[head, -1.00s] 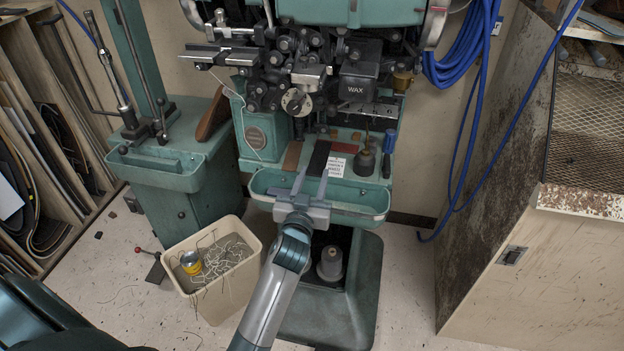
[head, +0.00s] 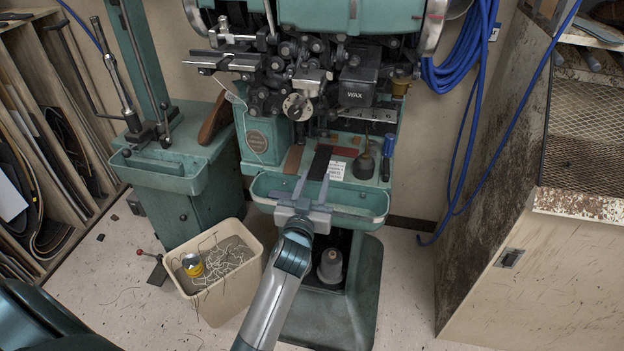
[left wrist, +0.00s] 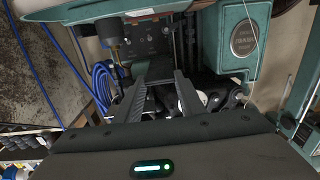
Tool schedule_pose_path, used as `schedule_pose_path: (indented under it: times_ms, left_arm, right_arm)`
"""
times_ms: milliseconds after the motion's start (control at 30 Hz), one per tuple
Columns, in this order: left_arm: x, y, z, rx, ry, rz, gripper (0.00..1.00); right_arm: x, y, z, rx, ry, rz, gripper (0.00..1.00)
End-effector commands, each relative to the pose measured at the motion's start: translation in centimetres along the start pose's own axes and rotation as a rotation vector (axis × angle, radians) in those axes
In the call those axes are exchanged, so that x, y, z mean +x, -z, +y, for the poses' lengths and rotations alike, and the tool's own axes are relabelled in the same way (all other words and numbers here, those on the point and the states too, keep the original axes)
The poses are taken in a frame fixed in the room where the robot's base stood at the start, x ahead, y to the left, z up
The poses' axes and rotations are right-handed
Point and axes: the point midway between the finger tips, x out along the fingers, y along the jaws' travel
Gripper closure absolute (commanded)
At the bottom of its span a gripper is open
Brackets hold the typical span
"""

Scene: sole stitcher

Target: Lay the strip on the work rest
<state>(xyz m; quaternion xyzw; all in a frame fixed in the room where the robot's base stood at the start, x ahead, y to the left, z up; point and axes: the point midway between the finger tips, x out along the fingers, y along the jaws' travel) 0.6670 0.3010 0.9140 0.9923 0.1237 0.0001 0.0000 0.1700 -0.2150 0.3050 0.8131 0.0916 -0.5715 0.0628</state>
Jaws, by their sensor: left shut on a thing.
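A dark, flat strip (head: 319,162) lies lengthwise between the fingertips of my left gripper (head: 315,178). The gripper is shut on the strip's near end, over the front tray (head: 360,206) of the green stitching machine. The strip points toward the machine, below its mechanism (head: 297,105). In the left wrist view, the two dark fingers (left wrist: 160,88) point at the machine; I cannot clearly make out the strip there. I cannot tell which part of the machine is the work rest. My right gripper is not in view.
A brown piece (head: 293,158), a white label (head: 337,169) and a dark bottle (head: 364,164) are close beside the strip. A blue-capped item (head: 389,146) stands at the right. A bin of thread (head: 237,287) stands on the floor at left, a large cabinet (head: 530,255) at right.

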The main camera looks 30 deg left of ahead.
Motion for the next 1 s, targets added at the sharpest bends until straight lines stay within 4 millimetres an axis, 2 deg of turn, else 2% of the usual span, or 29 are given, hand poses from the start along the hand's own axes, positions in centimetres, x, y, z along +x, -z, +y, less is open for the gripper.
schedule_pose_path:
  times_ms: [167, 267, 367, 700, 833, 1000]
  left_arm:
    - [-1.2, 0.1, 0.2, 0.007, -0.012, 0.002, 0.86]
    - [-3.1, 0.3, 0.5, 0.014, -0.030, 0.004, 0.86]
    - [-5.8, 0.8, 1.0, 0.023, -0.058, 0.007, 0.86]
    - [-17.8, 3.9, 3.5, 0.021, -0.190, 0.007, 0.86]
    - [-20.9, 5.1, 4.0, 0.010, -0.226, 0.002, 0.86]
    - [-22.7, 6.0, 4.3, 0.001, -0.247, 0.001, 0.86]
  right_arm:
    - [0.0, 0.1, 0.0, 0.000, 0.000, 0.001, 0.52]
    - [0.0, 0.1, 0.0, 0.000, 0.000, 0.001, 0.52]
    - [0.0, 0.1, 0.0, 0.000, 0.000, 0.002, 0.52]
    - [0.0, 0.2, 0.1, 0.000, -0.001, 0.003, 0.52]
    - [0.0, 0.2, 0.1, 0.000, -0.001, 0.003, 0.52]
    - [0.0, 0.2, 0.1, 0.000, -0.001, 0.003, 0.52]
